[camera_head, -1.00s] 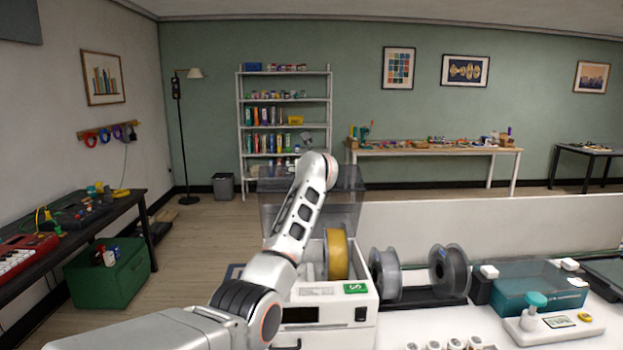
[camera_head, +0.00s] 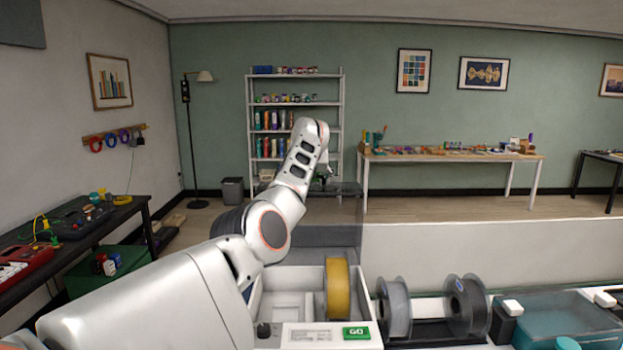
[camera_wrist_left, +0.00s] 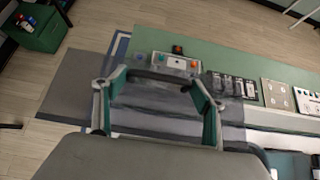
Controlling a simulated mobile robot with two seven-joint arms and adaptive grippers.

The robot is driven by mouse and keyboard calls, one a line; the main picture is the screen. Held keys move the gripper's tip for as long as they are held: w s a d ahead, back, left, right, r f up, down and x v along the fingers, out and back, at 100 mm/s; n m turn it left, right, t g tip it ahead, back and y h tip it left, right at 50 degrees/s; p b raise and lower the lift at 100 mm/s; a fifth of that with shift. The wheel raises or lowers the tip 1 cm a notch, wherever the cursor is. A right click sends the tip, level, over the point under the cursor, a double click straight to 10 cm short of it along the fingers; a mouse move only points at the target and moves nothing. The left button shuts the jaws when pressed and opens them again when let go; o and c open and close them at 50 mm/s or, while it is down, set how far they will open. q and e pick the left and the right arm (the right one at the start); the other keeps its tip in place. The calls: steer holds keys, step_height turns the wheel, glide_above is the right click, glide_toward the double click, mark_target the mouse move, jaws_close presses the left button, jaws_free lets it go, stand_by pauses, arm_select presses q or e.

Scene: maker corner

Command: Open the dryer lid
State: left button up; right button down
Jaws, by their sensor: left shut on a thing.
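The dryer is a white box (camera_head: 303,335) with a green-labelled front, at the bottom centre of the head view. Its top is open and a yellow spool (camera_head: 338,290) stands inside at the right. The translucent grey lid (camera_head: 335,240) stands raised behind the box. My left arm reaches over the box, and my left gripper (camera_head: 322,182) is at the lid's upper edge, partly hidden by my wrist. In the left wrist view my left gripper (camera_wrist_left: 155,82) has its fingers closed at a dark handle bar (camera_wrist_left: 160,75) on the lid. My right gripper is not in view.
Two grey spools (camera_head: 396,308) stand right of the dryer, and a teal translucent bin (camera_head: 565,318) is further right. A low white partition (camera_head: 480,250) runs behind them. The wrist view shows a green bench mat (camera_wrist_left: 235,60) with several devices. Open floor lies behind the lid.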

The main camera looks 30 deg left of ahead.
arm_select(q)
steer(key=shift+r, duration=0.55)
steer(key=o, duration=1.3)
steer(key=shift+w, duration=0.1)
steer(key=shift+c, duration=0.2)
steer(key=shift+d+f, duration=0.1)
steer(key=shift+f, duration=0.05)
steer(key=shift+f, duration=0.1)
steer(key=v, duration=1.2)
steer(key=shift+d+f, duration=0.1)
